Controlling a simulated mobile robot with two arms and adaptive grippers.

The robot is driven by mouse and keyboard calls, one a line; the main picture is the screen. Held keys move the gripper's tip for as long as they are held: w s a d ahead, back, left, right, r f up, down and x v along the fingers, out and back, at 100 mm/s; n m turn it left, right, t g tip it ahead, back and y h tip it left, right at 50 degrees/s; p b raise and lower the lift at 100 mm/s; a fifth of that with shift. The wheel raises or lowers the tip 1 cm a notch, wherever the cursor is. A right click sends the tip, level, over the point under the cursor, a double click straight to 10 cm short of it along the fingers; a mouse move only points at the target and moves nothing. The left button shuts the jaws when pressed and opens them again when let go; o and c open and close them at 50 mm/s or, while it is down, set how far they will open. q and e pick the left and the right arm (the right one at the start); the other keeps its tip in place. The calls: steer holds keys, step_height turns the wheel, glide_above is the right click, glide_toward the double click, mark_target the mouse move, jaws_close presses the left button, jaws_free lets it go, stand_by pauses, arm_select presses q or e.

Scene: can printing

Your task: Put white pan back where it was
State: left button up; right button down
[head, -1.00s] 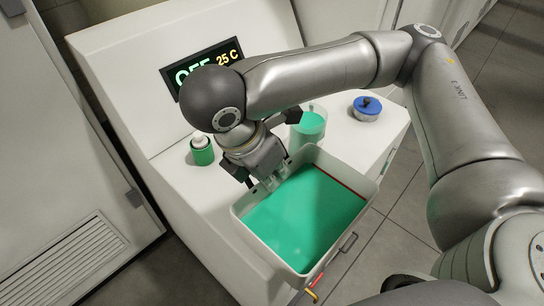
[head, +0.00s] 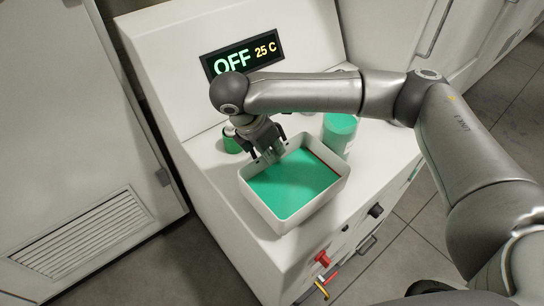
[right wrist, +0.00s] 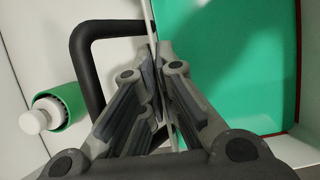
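The white pan (head: 282,223) is a rectangular tray with green liquid in it. In the head view it is level over the machine's white top, near the front edge. I cannot tell whether it rests there. My right gripper (head: 271,157) is at the pan's back left wall. In the right wrist view the gripper (right wrist: 163,95) has its fingers closed on both sides of the pan's thin white wall, with the green liquid (right wrist: 225,60) to the right. My left gripper is not in view.
The white machine's display (head: 243,55) reads OFF and 25 C. A green bottle (head: 232,143) stands left of the gripper; it also shows in the right wrist view (right wrist: 58,110). A green container (head: 340,132) stands behind the pan. A red knob (head: 322,258) is on the machine's front.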

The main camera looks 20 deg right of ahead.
mark_target(288, 169)
steer(key=shift+w+f, duration=0.15)
steer(key=shift+w, duration=0.05)
steer(key=shift+f, duration=1.6)
steer(key=shift+p, duration=0.3)
steer(key=c, duration=1.6)
jaws_free()
steer(key=shift+f, duration=0.15)
steer(key=shift+c, duration=0.2)
